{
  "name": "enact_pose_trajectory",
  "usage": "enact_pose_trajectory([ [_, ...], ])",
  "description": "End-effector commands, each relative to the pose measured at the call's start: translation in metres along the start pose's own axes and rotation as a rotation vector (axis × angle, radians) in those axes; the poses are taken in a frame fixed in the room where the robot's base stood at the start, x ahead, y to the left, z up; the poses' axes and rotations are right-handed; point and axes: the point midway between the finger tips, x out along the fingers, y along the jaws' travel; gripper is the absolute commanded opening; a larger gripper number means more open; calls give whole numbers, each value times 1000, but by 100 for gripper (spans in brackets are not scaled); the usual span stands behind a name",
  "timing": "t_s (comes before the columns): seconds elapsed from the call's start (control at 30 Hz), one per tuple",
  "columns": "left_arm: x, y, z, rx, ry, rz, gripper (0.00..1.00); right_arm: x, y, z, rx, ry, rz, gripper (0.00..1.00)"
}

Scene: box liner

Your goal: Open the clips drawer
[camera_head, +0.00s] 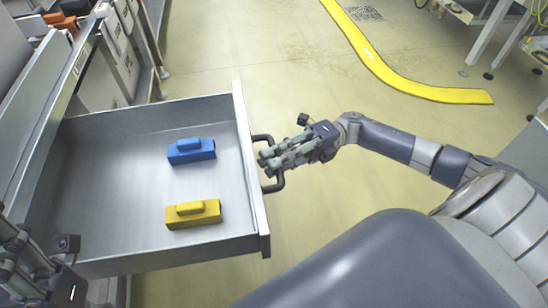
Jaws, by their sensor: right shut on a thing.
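The grey metal drawer (110,180) is pulled far out of its cabinet, at the left of the head view. A blue clip (191,151) and a yellow clip (194,215) lie apart inside it. A dark handle (274,186) stands on the drawer's front panel (250,170). My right gripper (268,160) is at that handle, shut on it, and its fingers hide the handle's middle. My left gripper (28,258) is at the lower left edge, partly cut off, beside the drawer's near left corner. Its fingertips do not show clearly.
The cabinet (85,65) runs along the left, with orange things (55,20) on its top. A yellow floor strip (400,80) curves across the upper right. Table legs (490,40) stand at the far right. The floor beyond the drawer is clear.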

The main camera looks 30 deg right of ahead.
Motion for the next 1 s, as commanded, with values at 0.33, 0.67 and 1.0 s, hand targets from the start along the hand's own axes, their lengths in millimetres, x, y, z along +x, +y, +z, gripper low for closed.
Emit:
enact_pose_trajectory([
  [0.33,0,0,0,0,2,0,40,0,0,0,0,-2,-1,33],
  [0.67,1,0,-1,1,4,-1,40,-25,-1,1,0,-5,-3,33],
  [1.0,0,0,0,0,1,0,40,-90,0,1,0,-5,-2,33],
])
